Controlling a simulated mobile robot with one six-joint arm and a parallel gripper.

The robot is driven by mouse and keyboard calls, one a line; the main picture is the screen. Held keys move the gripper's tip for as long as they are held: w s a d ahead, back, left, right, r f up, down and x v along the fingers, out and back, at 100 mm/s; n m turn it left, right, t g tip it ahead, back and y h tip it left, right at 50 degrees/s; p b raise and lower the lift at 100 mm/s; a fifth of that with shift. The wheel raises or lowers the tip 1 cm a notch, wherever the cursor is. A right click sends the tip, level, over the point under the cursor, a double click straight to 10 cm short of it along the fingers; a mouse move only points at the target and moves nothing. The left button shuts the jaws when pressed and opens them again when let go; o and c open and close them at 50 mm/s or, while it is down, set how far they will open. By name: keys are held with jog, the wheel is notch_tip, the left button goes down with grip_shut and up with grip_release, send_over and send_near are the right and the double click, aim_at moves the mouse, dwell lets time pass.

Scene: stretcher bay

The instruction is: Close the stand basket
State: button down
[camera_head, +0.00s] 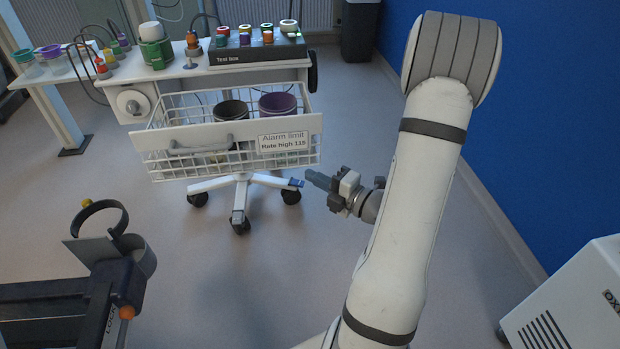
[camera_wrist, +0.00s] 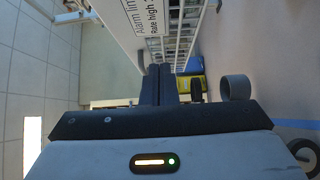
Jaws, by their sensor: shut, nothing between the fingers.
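The stand basket (camera_head: 233,150) is a white wire drawer with a solid white front panel and a grey handle. It is pulled out toward me below the stand's tabletop, with cups inside. A label (camera_head: 284,142) reading "Alarm limit Rate high 115" is on its front right. My gripper (camera_head: 310,177) is shut and empty, just right of and slightly below the basket's front right corner in the head view. In the wrist view, my gripper (camera_wrist: 158,72) has its fingers together near the basket's labelled front panel (camera_wrist: 122,22). I cannot tell whether they touch.
The stand's wheeled base (camera_head: 240,190) is below the basket. A test box (camera_head: 257,50) with coloured caps sits on the tabletop. A blue wall (camera_head: 540,120) and a white machine (camera_head: 570,305) are at right. A black rack (camera_head: 100,290) is front left. Open floor lies between.

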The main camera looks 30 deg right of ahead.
jog(key=b, duration=0.1)
send_near(275, 148)
jog(key=w+a, duration=0.1)
jog(key=a, duration=0.3)
jog(key=shift+w+d+b, duration=0.2)
jog(key=shift+w, duration=0.5)
jog(key=shift+w+d+b, duration=0.15)
jog(key=shift+w+d, duration=0.1)
jog(key=shift+w, duration=0.5)
jog(key=shift+w+d+b, duration=0.2)
jog(key=shift+w, duration=0.5)
jog(key=shift+a, duration=0.1)
